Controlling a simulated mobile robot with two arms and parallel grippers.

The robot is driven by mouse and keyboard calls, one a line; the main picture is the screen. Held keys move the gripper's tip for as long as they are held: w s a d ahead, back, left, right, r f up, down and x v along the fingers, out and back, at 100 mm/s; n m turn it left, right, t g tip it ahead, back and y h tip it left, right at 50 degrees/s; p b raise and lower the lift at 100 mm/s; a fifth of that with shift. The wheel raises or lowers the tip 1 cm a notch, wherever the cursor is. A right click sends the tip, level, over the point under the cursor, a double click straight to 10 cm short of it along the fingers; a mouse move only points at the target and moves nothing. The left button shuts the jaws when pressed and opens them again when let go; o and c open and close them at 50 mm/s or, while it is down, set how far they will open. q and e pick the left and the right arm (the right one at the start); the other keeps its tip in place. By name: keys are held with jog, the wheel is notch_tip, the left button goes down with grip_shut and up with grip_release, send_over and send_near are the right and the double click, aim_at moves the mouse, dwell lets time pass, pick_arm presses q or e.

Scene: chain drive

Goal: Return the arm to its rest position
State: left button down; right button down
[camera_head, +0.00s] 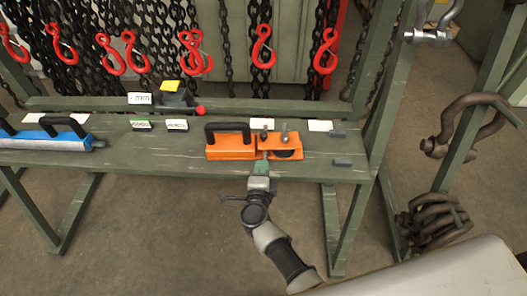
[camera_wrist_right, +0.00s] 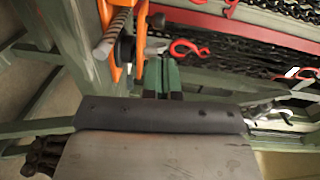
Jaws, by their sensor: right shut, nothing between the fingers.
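My right arm comes up from the bottom of the head view. Its gripper (camera_head: 262,166) is at the front edge of the green bench (camera_head: 190,162), close to the orange tool (camera_head: 229,152). In the right wrist view the two green fingers (camera_wrist_right: 163,76) are together with nothing between them. Part of the orange tool shows just left of the fingers there (camera_wrist_right: 121,45). I cannot tell whether the fingers touch the tool. My left gripper is not in view.
A blue tool (camera_head: 45,138) lies on the bench at left. A dark device with a red knob (camera_head: 177,101) and small labels stand behind. Red hooks (camera_head: 264,48) and chains hang at the back. Shackles (camera_head: 470,125) hang at right. The floor before the bench is clear.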

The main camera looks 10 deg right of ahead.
jog(key=s+d+f+n+g+y, duration=0.1)
jog(key=s+f+n+g+y, duration=0.25)
jog(key=s+f+n, duration=0.75)
jog(key=s+f+n+g+y, duration=0.4)
jog(key=s+f, duration=0.3)
jog(key=f, duration=0.8)
jog(key=s+d+f+n+g, duration=0.2)
jog(key=s+d+f+n, duration=0.1)
jog(key=s, duration=0.6)
jog(key=s+d+f+n+g+h, duration=0.1)
jog(key=s+d+f+n+g, duration=0.1)
jog(key=s, duration=0.7)
jog(key=s+d+f+n+g+h, duration=0.1)
jog(key=s+d+f+n+g, duration=0.2)
jog(key=s+d+f, duration=0.3)
jog(key=s+f+g, duration=0.1)
jog(key=s, duration=0.2)
jog(key=shift+s+d+n, duration=0.25)
jog(key=shift+d+n, duration=0.05)
jog(key=shift+d, duration=0.05)
